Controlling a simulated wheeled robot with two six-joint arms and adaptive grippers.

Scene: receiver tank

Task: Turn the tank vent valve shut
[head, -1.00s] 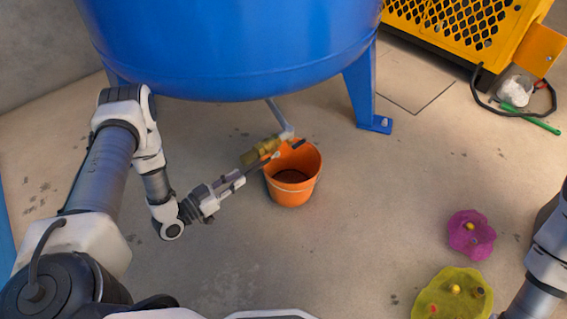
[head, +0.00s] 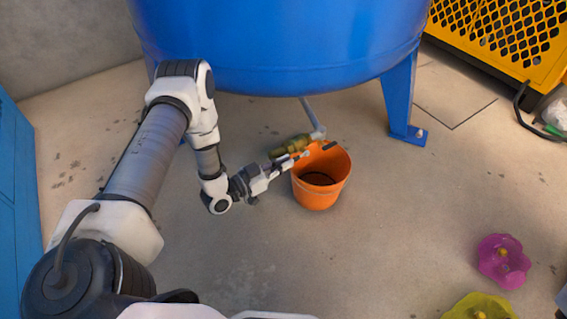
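The blue tank (head: 285,50) stands on legs at the top of the head view. A grey drain pipe (head: 312,115) comes down from under it to a brass valve (head: 290,147), just above and left of an orange bucket (head: 321,178). A dark piece, perhaps the valve's handle, shows at the bucket's rim. My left gripper (head: 290,162) is at the valve, its fingers reaching along the valve's near side. Whether the fingers touch or hold any part of it is too small to tell. My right gripper is out of view.
A purple flower-shaped object (head: 503,262) and a yellow one (head: 480,308) lie on the floor at lower right. A yellow machine with a mesh front (head: 497,38) stands at upper right. A blue tank leg (head: 400,108) stands right of the bucket. The floor between is clear.

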